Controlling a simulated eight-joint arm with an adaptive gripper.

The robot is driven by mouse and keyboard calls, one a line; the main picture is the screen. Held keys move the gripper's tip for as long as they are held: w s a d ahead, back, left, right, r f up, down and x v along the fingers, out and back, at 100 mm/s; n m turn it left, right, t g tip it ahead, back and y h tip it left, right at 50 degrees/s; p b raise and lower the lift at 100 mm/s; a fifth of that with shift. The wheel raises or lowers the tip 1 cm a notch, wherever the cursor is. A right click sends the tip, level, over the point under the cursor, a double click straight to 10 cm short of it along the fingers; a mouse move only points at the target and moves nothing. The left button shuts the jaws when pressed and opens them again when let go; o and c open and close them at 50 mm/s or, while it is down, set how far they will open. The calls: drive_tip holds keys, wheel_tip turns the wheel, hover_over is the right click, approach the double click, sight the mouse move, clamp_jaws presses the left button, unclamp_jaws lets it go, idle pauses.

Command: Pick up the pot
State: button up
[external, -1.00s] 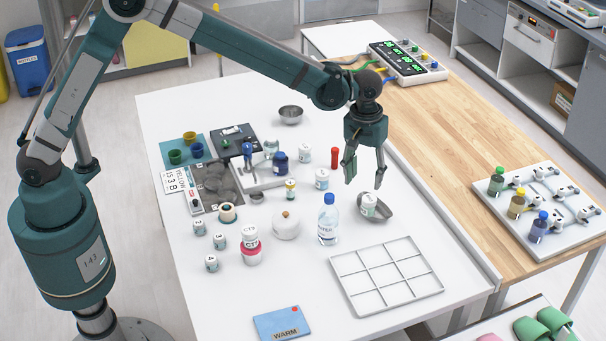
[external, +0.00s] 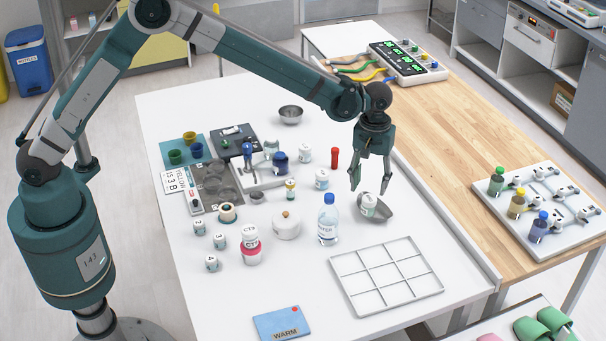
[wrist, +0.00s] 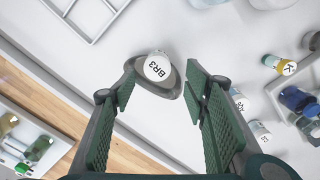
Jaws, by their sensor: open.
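A small white pot (external: 369,204) with a greenish label stands tilted in a grey oval dish (external: 384,213). In the wrist view its round white lid (wrist: 157,68), marked BR3, faces the camera, with the dish (wrist: 172,89) around it. My gripper (external: 370,190) is open and empty, pointing down just above the pot. In the wrist view the pot shows between the spread fingers, beyond their tips.
A clear water bottle (external: 328,219) stands left of the dish. A white divided tray (external: 337,262) lies in front. Several small jars, a red-capped tube (external: 335,157) and a metal bowl (external: 290,114) stand farther back. A wooden table (external: 450,140) adjoins on the right.

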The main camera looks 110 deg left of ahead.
sight(369, 198)
drive_tip(key=shift+f, duration=0.8)
drive_tip(key=shift+w+d+f, duration=0.1)
drive_tip(key=shift+w+f, duration=0.05)
drive_tip(key=shift+f, duration=1.15)
drive_tip(key=shift+w+f, duration=0.1)
drive_tip(key=shift+f, duration=1.2)
drive_tip(key=shift+c, duration=0.5)
drive_tip(key=c, duration=1)
drive_tip(key=shift+r, duration=0.15)
drive_tip(key=shift+r, duration=4.9)
